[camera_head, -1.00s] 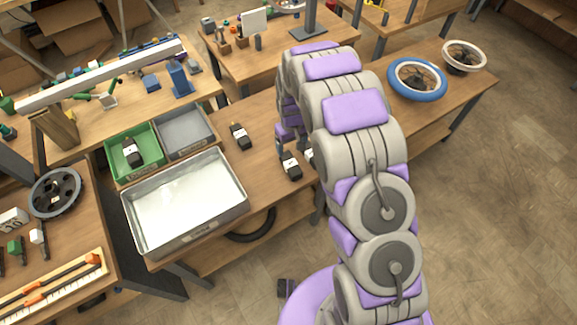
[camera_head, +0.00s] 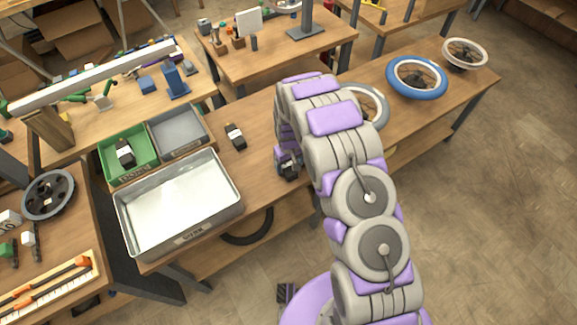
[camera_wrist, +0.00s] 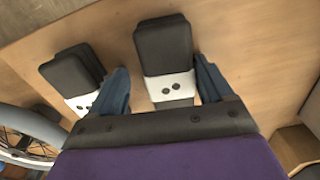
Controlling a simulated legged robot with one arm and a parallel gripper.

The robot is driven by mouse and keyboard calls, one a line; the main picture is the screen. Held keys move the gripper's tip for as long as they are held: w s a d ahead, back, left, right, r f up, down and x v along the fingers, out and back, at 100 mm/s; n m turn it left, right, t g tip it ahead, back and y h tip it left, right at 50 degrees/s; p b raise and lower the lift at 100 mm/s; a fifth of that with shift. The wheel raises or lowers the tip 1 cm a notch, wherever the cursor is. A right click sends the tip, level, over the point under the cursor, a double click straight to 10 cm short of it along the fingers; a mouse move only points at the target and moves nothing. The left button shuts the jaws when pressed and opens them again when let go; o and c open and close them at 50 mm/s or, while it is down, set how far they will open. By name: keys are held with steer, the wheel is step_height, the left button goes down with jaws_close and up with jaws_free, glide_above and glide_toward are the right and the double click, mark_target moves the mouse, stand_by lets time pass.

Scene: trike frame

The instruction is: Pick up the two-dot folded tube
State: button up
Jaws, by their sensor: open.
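In the wrist view a black folded tube (camera_wrist: 164,50) with a white label bearing two dark dots lies on the wooden bench between my open fingers. My gripper (camera_wrist: 162,72) straddles its label end; no grip on it shows. A second black tube (camera_wrist: 73,72) with a white label lies just left, beside the outside of the left finger. Its dot count is unclear. In the head view my gripper (camera_head: 287,165) is low over the bench, and a dark tube (camera_head: 291,173) shows partly hidden under it. Another black tube (camera_head: 236,137) lies apart, up and left.
A green bin (camera_head: 112,176) holds a black tube (camera_head: 125,153). A grey bin (camera_head: 180,130) and a metal tray (camera_head: 180,238) stand beside it. A blue-rimmed wheel (camera_head: 390,80) and a white-rimmed wheel (camera_head: 446,52) lie at the bench's far right.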

steer(key=shift+a, duration=0.7)
steer(key=shift+c, duration=1.1)
steer(key=shift+a+f, duration=0.1)
steer(key=shift+a, duration=0.15)
steer(key=shift+c, duration=1.4)
steer(key=shift+d, duration=0.65)
steer(key=c, duration=0.5)
steer(key=shift+c, duration=0.6)
